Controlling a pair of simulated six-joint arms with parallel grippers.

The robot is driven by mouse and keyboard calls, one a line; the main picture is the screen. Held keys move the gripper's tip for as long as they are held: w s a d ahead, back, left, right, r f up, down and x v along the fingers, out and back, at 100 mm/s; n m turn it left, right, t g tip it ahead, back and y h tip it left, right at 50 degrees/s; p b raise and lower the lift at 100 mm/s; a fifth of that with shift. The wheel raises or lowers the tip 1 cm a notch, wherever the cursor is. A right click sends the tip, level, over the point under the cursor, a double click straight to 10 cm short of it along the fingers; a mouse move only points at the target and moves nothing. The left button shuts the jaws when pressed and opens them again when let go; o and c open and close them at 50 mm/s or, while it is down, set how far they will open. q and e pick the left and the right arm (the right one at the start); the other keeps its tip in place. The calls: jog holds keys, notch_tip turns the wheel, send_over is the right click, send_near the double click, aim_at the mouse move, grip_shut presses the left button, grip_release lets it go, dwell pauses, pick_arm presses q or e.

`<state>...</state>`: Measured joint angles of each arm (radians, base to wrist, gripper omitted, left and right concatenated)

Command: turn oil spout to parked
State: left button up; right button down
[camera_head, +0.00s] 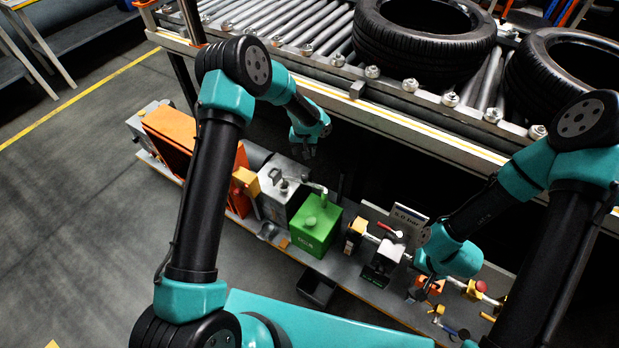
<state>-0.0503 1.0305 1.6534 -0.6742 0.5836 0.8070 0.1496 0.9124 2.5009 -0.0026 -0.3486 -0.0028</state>
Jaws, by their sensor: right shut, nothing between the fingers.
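The green oil box (312,230), marked with lettering on its front, stands on the shelf in the middle of the head view. A pale metal spout (316,188) shows at its back edge, tilted toward the grey box on its left; its exact angle is hard to tell. My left gripper (304,151) hangs above and behind the grey box, apart from the spout; its small dark fingers do not show clearly. My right gripper (430,284) is shut and empty, low over the right part of the shelf, well away from the oil box. Its fingers are partly hidden.
A grey metal box (283,190) with a handle stands left of the oil box, and an orange panel (178,140) farther left. A gauge unit (383,262) and small valves stand to the right. The roller conveyor (330,35) with two tyres (425,48) runs behind.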

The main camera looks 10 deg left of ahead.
aim_at(305, 176)
pick_arm(q)
notch_tip(305, 176, down, 17)
jog(key=shift+f, duration=0.2)
dwell(0.6)
grip_shut()
dwell(0.5)
